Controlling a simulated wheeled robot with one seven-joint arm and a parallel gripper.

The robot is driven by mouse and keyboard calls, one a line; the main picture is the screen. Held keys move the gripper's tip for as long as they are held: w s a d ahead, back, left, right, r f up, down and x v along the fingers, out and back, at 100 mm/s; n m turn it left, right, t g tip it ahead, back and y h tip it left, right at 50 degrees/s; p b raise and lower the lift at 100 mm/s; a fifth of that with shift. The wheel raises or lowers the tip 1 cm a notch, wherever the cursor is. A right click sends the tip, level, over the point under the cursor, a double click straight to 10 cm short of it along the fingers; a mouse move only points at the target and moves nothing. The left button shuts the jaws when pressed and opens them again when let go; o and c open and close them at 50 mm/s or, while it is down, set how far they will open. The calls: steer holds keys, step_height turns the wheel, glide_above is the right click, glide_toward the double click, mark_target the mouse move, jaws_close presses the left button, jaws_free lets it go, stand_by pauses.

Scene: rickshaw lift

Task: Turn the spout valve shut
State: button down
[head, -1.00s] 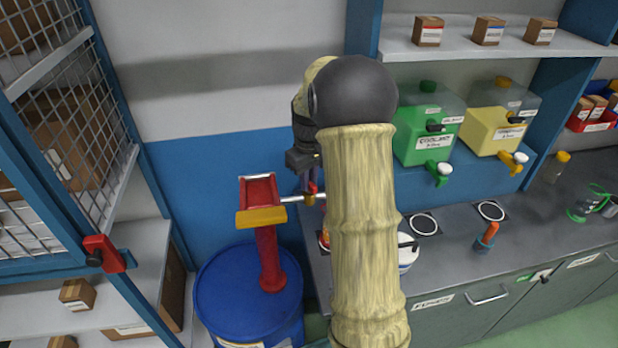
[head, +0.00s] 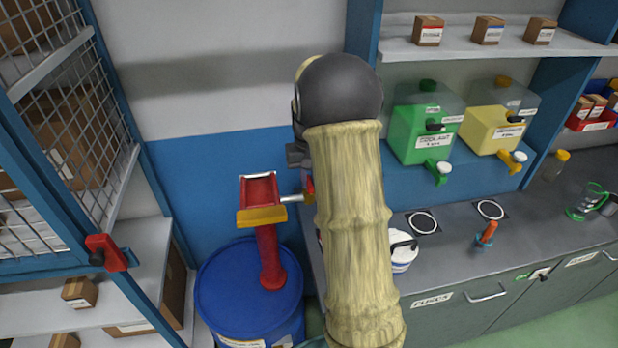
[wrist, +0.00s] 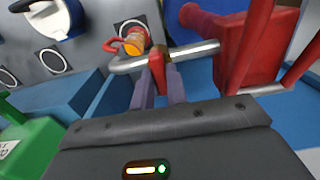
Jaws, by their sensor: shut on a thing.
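The spout valve has a red lever (wrist: 156,66) on the silver spout pipe (wrist: 205,49) of the red hand pump (wrist: 250,50). My gripper (wrist: 159,80) is shut on the red lever, one finger on each side, in the wrist view. In the head view the pump (head: 267,250) stands on a blue drum (head: 225,295), and the spout (head: 291,198) runs right from it. A bit of red lever (head: 310,184) shows beside my arm. My arm hides most of the valve and my gripper there.
An orange and red container (wrist: 136,40) is close to the spout's bend in the wrist view. A white tub (head: 403,256) stands on the grey counter (head: 455,250). Green (head: 420,135) and yellow (head: 492,130) jugs are behind. A wire cage door (head: 70,130) is at left.

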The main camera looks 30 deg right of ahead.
steer(key=shift+w+r, duration=0.1)
steer(key=shift+r, duration=0.05)
steer(key=c, duration=1.4)
jaws_free()
step_height(320, 180, up, 17)
steer(key=b, duration=0.2)
steer(key=shift+r, duration=0.15)
steer(key=shift+a, duration=0.15)
